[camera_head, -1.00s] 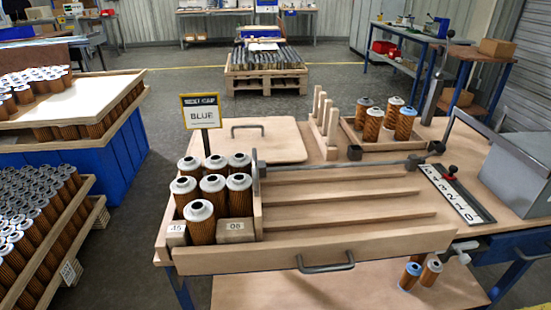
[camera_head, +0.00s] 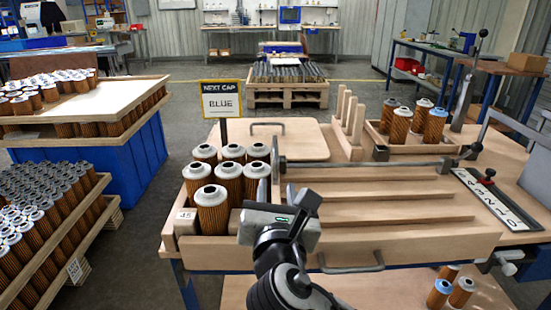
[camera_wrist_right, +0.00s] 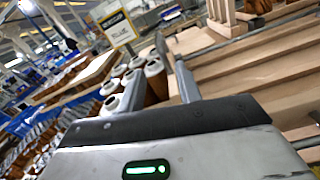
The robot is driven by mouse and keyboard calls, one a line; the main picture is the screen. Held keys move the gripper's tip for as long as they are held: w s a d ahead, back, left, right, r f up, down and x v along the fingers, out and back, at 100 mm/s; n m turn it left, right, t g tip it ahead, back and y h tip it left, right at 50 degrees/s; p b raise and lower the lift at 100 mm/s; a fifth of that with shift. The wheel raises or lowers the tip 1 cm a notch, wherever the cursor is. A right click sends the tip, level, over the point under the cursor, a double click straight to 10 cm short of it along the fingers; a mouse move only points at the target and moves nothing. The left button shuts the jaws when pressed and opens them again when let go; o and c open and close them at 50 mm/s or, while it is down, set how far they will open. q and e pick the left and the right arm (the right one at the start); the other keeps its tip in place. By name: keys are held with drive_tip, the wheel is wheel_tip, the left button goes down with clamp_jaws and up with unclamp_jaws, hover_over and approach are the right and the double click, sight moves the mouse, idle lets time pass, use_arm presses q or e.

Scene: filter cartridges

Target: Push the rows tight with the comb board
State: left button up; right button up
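The rowed wooden tray (camera_head: 400,240) stands on the bench, with long rails dividing it. Several orange-brown cartridges with pale caps (camera_head: 211,205) stand upright at its left end, and they also show in the right wrist view (camera_wrist_right: 155,75). A wooden piece with upright prongs, which looks like the comb board (camera_head: 354,125), stands behind the tray. A grey plate on a rod (camera_head: 365,163) sits right of the cartridges. My right gripper (camera_head: 270,188) is over the tray's front left, near the cartridges. Its fingers are apart and look empty in the wrist view (camera_wrist_right: 160,87). My left gripper is out of view.
A sign reading NEXT CAP BLUE (camera_head: 221,100) stands behind the cartridges. A flat board with a handle (camera_head: 275,140) lies behind the tray. A small crate of cartridges (camera_head: 385,137) is at the back right. The tray's right rows are clear.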

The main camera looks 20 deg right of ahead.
sight(274, 157)
drive_tip(key=b+x, duration=0.1)
drive_tip(key=x, duration=1.1)
drive_tip(key=shift+f, duration=0.15)
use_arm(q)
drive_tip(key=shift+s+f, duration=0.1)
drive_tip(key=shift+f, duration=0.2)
use_arm(e)
drive_tip(key=shift+x, duration=0.75)
drive_tip(key=shift+c, duration=0.2)
clamp_jaws()
drive_tip(key=shift+a+r+p, duration=0.15)
drive_tip(key=shift+r+p, duration=0.15)
drive_tip(key=shift+p, duration=0.75)
drive_tip(key=shift+a+f, duration=0.1)
drive_tip(key=shift+f, duration=0.15)
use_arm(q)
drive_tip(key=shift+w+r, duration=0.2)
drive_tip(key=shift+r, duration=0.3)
use_arm(e)
drive_tip(key=shift+o, duration=0.2)
unclamp_jaws()
